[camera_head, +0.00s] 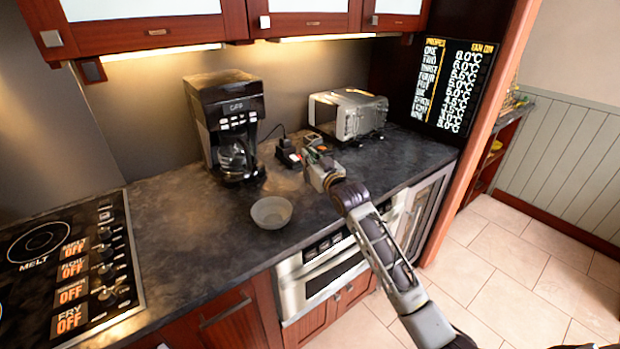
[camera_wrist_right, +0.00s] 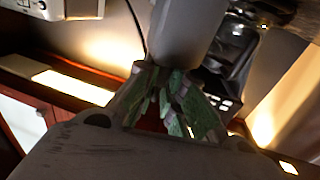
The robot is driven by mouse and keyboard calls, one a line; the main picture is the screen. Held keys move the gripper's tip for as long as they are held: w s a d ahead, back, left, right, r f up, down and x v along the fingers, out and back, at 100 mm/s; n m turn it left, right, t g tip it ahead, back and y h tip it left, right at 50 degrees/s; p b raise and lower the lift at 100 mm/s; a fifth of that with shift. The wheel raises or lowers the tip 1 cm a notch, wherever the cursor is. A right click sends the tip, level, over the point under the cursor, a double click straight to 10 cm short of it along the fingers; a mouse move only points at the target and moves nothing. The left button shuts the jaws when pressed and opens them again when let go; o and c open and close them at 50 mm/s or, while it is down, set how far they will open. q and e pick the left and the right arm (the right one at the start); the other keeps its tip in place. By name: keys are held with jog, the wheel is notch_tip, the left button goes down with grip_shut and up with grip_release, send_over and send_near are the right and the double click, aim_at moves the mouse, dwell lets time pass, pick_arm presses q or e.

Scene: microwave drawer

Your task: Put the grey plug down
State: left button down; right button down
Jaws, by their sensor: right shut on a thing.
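My right gripper (camera_head: 318,162) is over the dark counter, between the coffee maker and the toaster oven. In the right wrist view its green-padded fingers (camera_wrist_right: 172,100) are closed around the lower end of a smooth grey piece, which I take to be the grey plug (camera_wrist_right: 177,35). In the head view the gripper hides most of what it holds, and I cannot tell whether the plug touches the counter. A black socket block (camera_head: 288,154) stands just left of the gripper. My left gripper is in neither view.
A black coffee maker (camera_head: 226,120) stands left of the gripper, with a dark cord beside it. A silver toaster oven (camera_head: 347,114) stands behind right. A grey bowl (camera_head: 271,213) sits near the front edge. The counter (camera_head: 185,225) left of the bowl is clear.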

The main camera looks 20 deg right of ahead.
jog(key=shift+f, duration=0.5)
jog(key=shift+f, duration=0.1)
jog(key=shift+f, duration=2.4)
jog(key=c, duration=1.5)
grip_release()
jog(key=shift+f, duration=0.15)
jog(key=shift+s, duration=0.1)
jog(key=shift+s+d, duration=0.35)
jog(key=shift+s, duration=1.6)
jog(key=shift+s+d, duration=0.35)
jog(key=shift+s, duration=1.55)
jog(key=shift+s+d, duration=0.35)
jog(key=shift+s, duration=1.6)
